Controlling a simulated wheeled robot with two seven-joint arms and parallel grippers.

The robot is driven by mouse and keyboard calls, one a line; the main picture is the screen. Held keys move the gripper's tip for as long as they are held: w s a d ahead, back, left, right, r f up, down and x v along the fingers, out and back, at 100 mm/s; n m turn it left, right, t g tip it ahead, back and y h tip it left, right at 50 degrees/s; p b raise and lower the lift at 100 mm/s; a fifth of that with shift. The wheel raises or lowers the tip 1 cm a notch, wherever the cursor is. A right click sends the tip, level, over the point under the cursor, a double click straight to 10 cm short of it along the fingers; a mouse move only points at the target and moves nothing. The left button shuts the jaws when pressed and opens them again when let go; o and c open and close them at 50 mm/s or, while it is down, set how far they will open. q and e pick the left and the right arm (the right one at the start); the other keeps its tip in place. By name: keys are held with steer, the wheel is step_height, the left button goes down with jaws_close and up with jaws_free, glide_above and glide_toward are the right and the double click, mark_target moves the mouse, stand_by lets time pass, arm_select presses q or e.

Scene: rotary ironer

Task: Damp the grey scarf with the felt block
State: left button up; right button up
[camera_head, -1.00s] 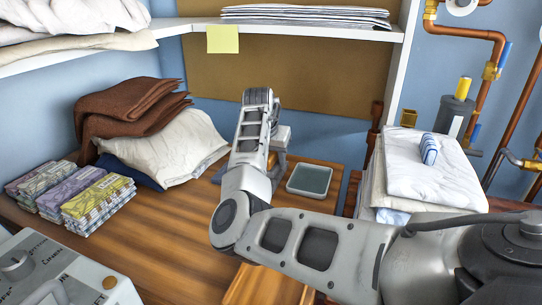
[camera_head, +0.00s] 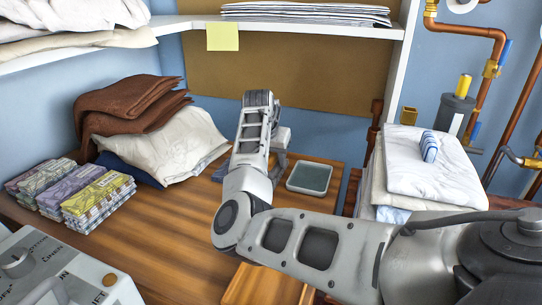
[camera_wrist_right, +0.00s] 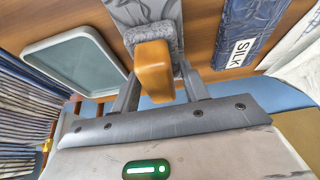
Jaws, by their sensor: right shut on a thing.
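My right gripper (camera_wrist_right: 160,78) is shut on the felt block (camera_wrist_right: 154,65). The block has an orange-brown wooden handle and a fuzzy grey felt face, turned away from the wrist camera. The felt is at a grey strip of cloth (camera_wrist_right: 143,10), which looks like the grey scarf; I cannot tell whether they touch. In the head view my right forearm and wrist hide most of the block and cloth. The right gripper (camera_head: 274,158) is over the back of the wooden table. My left gripper is not in view.
A shallow tray with a grey-green inside (camera_head: 310,178) stands right of the gripper. A dark blue cloth labelled SILK (camera_wrist_right: 250,30) lies nearby. Brown and cream cloths (camera_head: 170,145) are piled left, and folded white linen (camera_head: 420,170) right.

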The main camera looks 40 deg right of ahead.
stand_by(0.5)
steer(key=shift+r+p, duration=0.65)
steer(key=shift+p, duration=0.15)
steer(key=shift+r+p, duration=0.4)
steer(key=shift+p, duration=0.1)
steer(key=shift+r+p, duration=0.65)
steer(key=shift+p, duration=0.1)
steer(key=shift+r+p, duration=0.65)
steer(key=shift+p, duration=0.2)
step_height(320, 180, up, 2)
steer(key=p, duration=0.2)
steer(key=shift+r+p, duration=0.15)
steer(key=shift+p, duration=0.2)
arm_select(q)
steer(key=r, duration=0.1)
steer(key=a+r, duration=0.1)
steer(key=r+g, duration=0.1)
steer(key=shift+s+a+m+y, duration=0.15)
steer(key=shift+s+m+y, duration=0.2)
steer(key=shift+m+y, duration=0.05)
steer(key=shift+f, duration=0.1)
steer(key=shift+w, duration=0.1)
